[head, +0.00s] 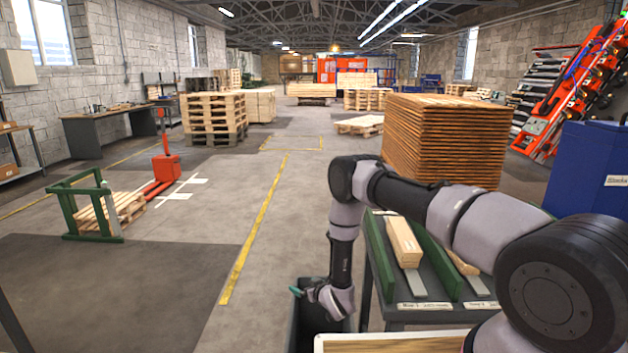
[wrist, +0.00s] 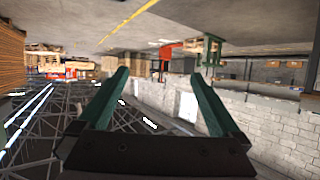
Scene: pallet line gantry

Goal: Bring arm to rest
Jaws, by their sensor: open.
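My arm bends up, over and down in the head view, with its wrist low near a dark bin (head: 305,335). My gripper (head: 297,291) shows there only in part, as a small green fingertip pointing left. In the wrist view my gripper (wrist: 160,90) has two green fingers spread wide apart with nothing between them. That view is upside down, with the hall's floor at the top and the roof trusses at the bottom. The far side of the gripper is hidden by the wrist in the head view.
A dark table (head: 425,312) with green rails holds wooden blocks (head: 403,242) beside my arm. A light wooden edge (head: 390,343) lies in front. A tall board stack (head: 450,135) and a blue cabinet (head: 590,170) stand to the right.

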